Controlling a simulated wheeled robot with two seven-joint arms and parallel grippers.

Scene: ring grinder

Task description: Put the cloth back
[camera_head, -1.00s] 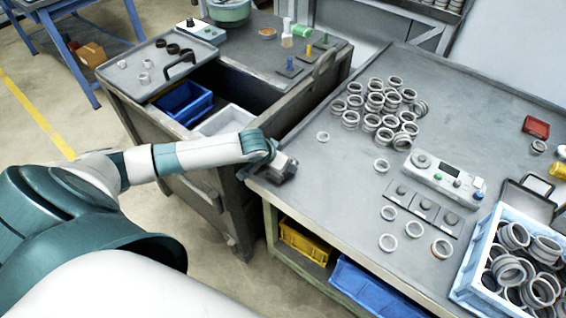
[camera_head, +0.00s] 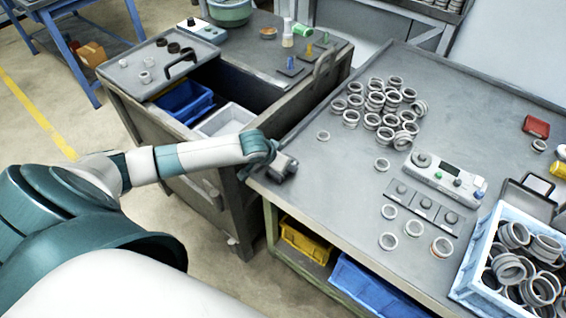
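I cannot make out a cloth for certain in the head view. A small red item (camera_head: 536,127) lies at the right of the grey worktable, but I cannot tell whether it is cloth. My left arm reaches in from the left, and its gripper (camera_head: 286,168) is over the left edge of the worktable, far from the red item. The fingers are small and dark, so I cannot see whether they are open or hold anything. My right gripper is out of view.
Many metal rings (camera_head: 380,105) are piled on the worktable (camera_head: 310,205). A control box (camera_head: 445,178) stands right of centre. A light blue crate (camera_head: 468,275) of rings is at the right. The left bench has an open drawer with a blue bin (camera_head: 184,98) and white bin (camera_head: 222,120).

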